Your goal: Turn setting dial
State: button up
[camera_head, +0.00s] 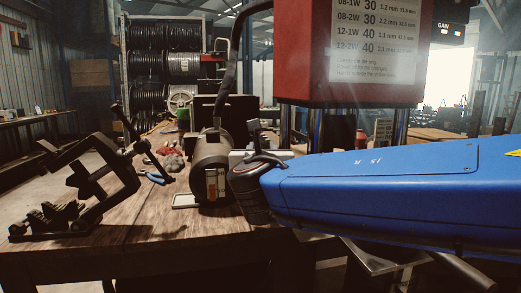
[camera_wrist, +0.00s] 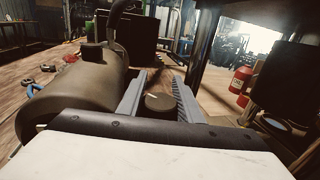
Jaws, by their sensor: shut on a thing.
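The setting dial (camera_wrist: 158,102) is a dark round knob with a small pale mark on its top face. In the wrist view it sits between the two grey fingers of my gripper (camera_wrist: 157,90). The gripper is shut on the dial, one finger on each side. In the head view the dial is hidden and the fingers cannot be made out behind my wrist and blue arm. The red crimper head (camera_head: 350,90) with its white setting chart (camera_head: 377,40) stands above and behind my arm.
A dark cylindrical motor (camera_head: 211,160) stands close left of my gripper; it also shows in the wrist view (camera_wrist: 75,90). A black clamp-like tool (camera_head: 95,180) is on the wooden bench (camera_head: 130,235) at left. Red extinguishers (camera_wrist: 240,80) stand at right.

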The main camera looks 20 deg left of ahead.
jog(key=shift+d+m+h, duration=0.1)
jog(key=shift+m+h, duration=0.2)
jog(key=shift+h, duration=0.2)
jog(key=o, duration=1)
jog(key=shift+o, duration=0.2)
jog(key=v, duration=1.7)
jog(key=shift+s+d+f, duration=0.1)
jog(key=shift+s+f, duration=0.1)
jog(key=shift+s, duration=0.05)
